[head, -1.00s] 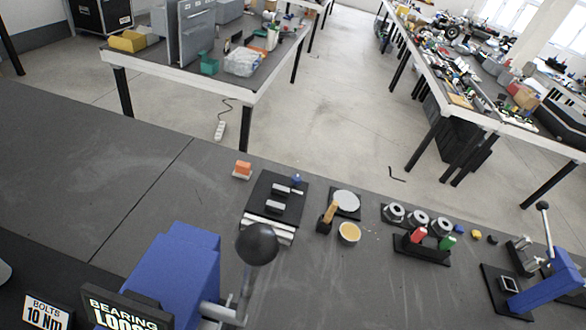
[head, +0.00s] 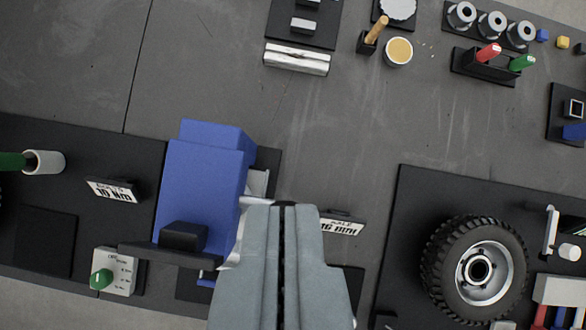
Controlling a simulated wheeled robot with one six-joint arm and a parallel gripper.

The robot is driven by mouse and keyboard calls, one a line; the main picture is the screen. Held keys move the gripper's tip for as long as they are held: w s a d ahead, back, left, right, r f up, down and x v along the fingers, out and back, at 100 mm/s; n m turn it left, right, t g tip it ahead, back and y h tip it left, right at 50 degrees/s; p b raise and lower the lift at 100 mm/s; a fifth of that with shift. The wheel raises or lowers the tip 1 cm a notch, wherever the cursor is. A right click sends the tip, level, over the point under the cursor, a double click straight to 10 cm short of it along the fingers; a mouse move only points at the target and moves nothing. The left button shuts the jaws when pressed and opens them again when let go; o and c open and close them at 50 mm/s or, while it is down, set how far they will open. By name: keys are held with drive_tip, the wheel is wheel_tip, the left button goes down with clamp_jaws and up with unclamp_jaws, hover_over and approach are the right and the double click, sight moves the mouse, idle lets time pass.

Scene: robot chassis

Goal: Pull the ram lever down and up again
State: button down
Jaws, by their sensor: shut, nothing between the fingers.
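The blue press (head: 205,180) stands left of centre, with a black plate at its lower front. A short silver rod (head: 257,201), seemingly part of the ram lever, sticks out of its right side and runs behind my fingertips. The lever's dark ball knob is not clearly visible; my fingers hide the area where the rod ends. My gripper (head: 284,206) points up from the bottom centre, just right of the press. Its grey fingers are together and hold nothing. I cannot tell whether they touch the lever.
A wheel with a black tyre (head: 475,268) lies on a dark mat at right. A small label (head: 341,227) is right of my fingertips. A torque sign (head: 112,190) and a green-knobbed box (head: 115,271) are at left. Red and green-handled tools (head: 492,62) stand behind.

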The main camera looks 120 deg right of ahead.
wheel_tip(320, 180, down, 9)
drive_tip(key=shift+w+d+f, duration=0.2)
drive_tip(key=shift+w+d, duration=0.1)
drive_tip(key=shift+d, duration=0.15)
idle(0.6)
idle(0.5)
